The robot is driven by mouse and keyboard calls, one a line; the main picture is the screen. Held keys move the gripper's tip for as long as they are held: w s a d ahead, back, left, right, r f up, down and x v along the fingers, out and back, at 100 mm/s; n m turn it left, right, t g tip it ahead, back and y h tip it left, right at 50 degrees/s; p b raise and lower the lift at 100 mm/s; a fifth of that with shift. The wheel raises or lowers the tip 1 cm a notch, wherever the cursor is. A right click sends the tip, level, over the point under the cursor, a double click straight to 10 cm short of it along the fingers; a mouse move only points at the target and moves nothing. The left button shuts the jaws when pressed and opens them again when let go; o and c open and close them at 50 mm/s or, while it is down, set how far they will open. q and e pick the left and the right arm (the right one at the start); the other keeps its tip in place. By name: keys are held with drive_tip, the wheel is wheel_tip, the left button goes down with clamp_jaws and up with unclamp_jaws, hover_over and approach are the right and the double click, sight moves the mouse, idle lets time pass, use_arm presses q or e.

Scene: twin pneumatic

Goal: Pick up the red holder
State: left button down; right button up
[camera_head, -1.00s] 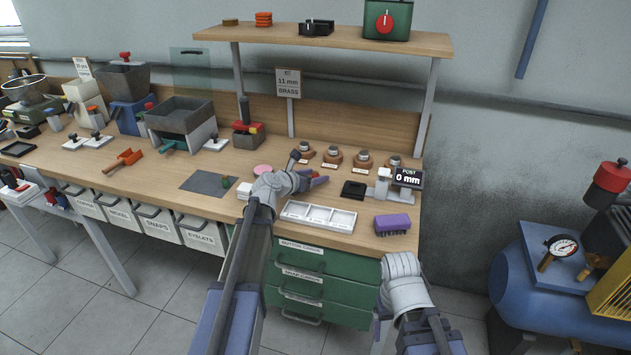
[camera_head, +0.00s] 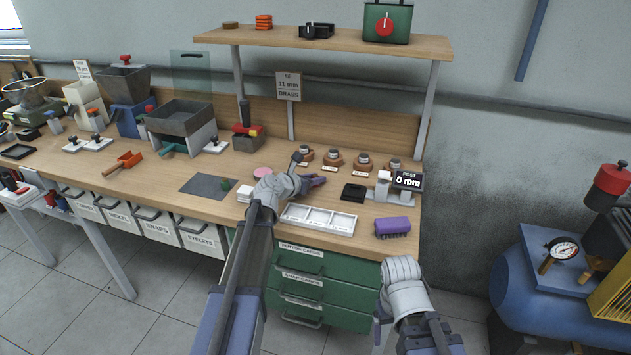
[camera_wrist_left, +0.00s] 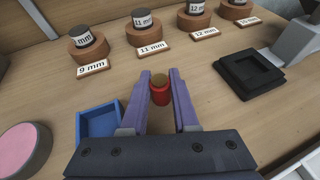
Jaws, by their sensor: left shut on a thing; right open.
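The red holder (camera_wrist_left: 160,93) is a small red cylinder with a tan, brass-like top. In the left wrist view it stands upright between the fingertips of my left gripper (camera_wrist_left: 160,90), which is shut on it. In the head view my left gripper (camera_head: 316,182) is low over the bench, behind the white sectioned tray; the holder is too small to make out clearly there. My right gripper (camera_head: 381,318) is mostly hidden by its own wrist, in front of the bench; it is open, away from the holder.
Labelled wooden dies (camera_wrist_left: 147,32) stand behind the left gripper. A blue open tray (camera_wrist_left: 98,130) and pink pad (camera_wrist_left: 20,145) are to its left, a black square fixture (camera_wrist_left: 248,72) to its right. The white sectioned tray (camera_head: 319,218) and purple brush (camera_head: 392,228) lie near the front edge.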

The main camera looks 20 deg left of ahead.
sight(316, 175)
drive_tip(key=shift+r, duration=0.1)
use_arm(q)
wheel_tip(316, 175, up, 10)
drive_tip(key=p, duration=1)
use_arm(e)
wheel_tip(316, 175, up, 10)
use_arm(q)
drive_tip(key=shift+d, duration=0.15)
use_arm(e)
drive_tip(key=shift+d, duration=0.15)
